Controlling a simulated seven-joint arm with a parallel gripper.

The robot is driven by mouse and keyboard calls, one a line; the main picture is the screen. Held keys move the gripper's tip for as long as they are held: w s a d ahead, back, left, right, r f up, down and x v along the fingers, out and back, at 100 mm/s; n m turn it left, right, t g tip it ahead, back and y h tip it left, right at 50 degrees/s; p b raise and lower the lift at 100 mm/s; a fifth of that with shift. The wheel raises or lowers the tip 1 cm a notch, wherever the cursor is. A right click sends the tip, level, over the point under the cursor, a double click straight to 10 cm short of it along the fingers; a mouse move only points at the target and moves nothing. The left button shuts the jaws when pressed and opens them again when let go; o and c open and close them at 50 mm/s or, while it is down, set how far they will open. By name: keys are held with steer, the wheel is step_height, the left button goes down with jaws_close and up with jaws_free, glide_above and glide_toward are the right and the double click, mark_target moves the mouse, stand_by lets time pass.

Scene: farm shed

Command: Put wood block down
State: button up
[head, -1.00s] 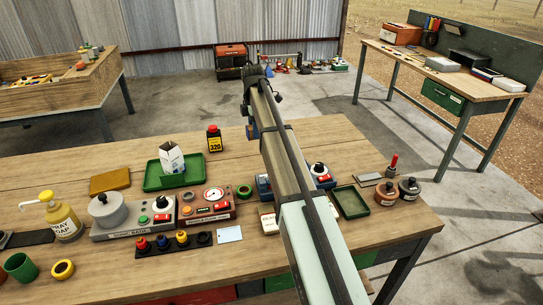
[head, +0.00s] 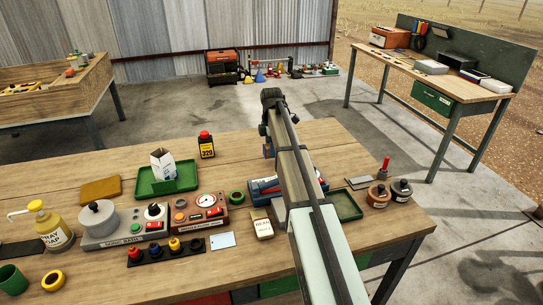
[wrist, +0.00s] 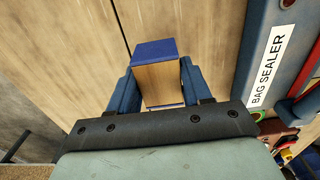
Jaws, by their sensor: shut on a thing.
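The wood block (wrist: 160,83) shows in the wrist view as a pale wooden face with a blue end. My gripper (wrist: 157,88) is shut on it, with one dark blue finger on each side. Bare planks of the wooden workbench (head: 75,166) lie behind the block, and I cannot tell whether it touches them. In the head view my gripper (head: 268,149) is a small dark blue shape beside the arm, over the far part of the bench. The block cannot be made out there.
The blue bag sealer (wrist: 268,62) stands close right of my gripper in the wrist view. A yellow-labelled bottle (head: 206,146) and a green tray (head: 187,181) are to the left in the head view. An empty green tray (head: 347,207) is right of the arm.

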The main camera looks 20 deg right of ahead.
steer(key=shift+f, duration=1.85)
steer(key=shift+f, duration=0.15)
steer(key=o, duration=1.1)
steer(key=shift+c, duration=0.2)
step_height(320, 180, up, 12)
steer(key=shift+r, duration=0.2)
